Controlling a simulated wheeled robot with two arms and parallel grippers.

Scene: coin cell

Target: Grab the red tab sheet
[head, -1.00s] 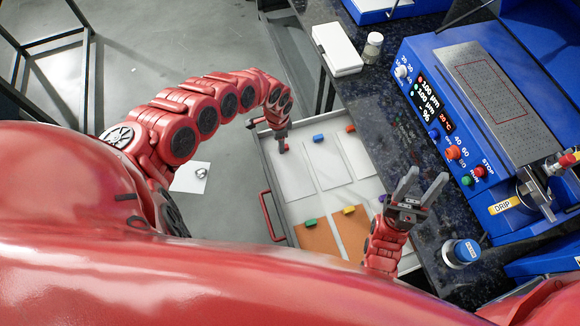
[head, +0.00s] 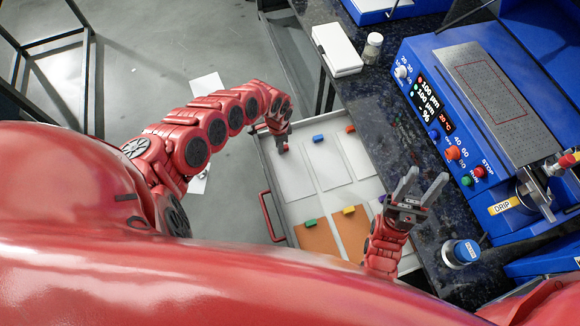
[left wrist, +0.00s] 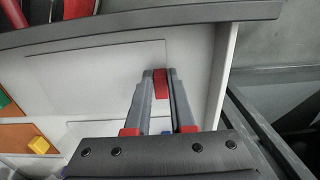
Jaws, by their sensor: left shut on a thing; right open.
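The red tab (left wrist: 161,85) sits between the two fingertips of my left gripper (left wrist: 160,80) in the left wrist view. The gripper is shut on it. Its pale sheet (left wrist: 95,72) lies flat in the drawer, near the drawer wall. In the head view my left gripper (head: 282,146) is at the top of this white sheet (head: 295,178), in the drawer's upper left. The fingers partly hide the tab there. My right gripper (head: 406,190) is open and empty, at the right side of the drawer by the counter edge.
The open drawer (head: 273,231) also holds white sheets with blue (head: 318,138) and orange-red (head: 350,129) tabs, and orange sheets with green (head: 310,223) and yellow (head: 349,210) tabs. A dark counter (head: 395,140) with a blue machine (head: 420,60) stands to the right.

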